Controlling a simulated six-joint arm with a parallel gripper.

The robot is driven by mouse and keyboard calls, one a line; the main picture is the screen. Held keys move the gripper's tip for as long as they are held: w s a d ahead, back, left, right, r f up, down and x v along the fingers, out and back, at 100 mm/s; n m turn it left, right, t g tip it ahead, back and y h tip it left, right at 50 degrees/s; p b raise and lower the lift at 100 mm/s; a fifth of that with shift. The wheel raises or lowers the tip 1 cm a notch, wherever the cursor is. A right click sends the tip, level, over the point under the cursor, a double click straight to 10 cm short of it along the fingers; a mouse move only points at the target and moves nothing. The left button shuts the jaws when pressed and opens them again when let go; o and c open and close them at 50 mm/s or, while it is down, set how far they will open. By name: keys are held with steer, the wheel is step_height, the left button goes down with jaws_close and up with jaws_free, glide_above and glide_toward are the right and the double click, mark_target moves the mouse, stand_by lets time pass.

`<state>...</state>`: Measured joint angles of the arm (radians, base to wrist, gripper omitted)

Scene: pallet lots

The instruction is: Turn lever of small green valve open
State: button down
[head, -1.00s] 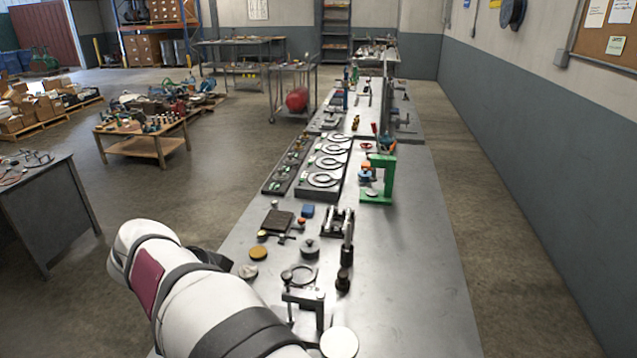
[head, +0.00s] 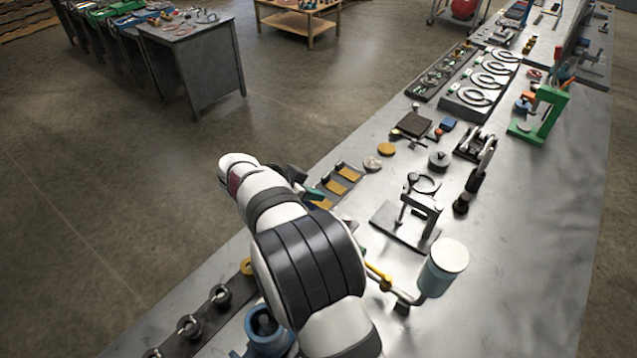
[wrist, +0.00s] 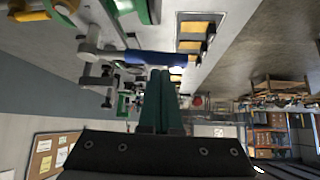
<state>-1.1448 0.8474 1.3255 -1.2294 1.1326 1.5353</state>
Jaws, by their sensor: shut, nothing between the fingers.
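In the wrist view, my gripper (wrist: 160,72) has two dark teal fingers pressed together, with nothing between them. In the head view, my gripper (head: 316,193) shows only partly, beyond my white arm, near the table's left edge. A green and white part (wrist: 142,10) is at the top of the wrist view, cut off by the frame; I cannot tell whether it is the small green valve. A blue bar-like part (wrist: 155,58) lies just beyond my fingertips; I cannot tell whether it is a lever or whether they touch. My arm hides part of the table in the head view.
A tray with yellow blocks (head: 338,186) lies by the table's left edge. A stand (head: 408,225), a light-topped cylinder (head: 443,268) with a yellow lever (head: 378,276) and a blue fitting (head: 268,330) crowd around my arm. A green press (head: 543,115) stands farther back.

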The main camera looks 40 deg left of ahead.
steer(key=shift+s+f, duration=0.1)
steer(key=shift+s, duration=0.35)
steer(key=shift+s+a+f, duration=0.1)
steer(key=shift+s, duration=0.65)
steer(key=shift+w, duration=0.1)
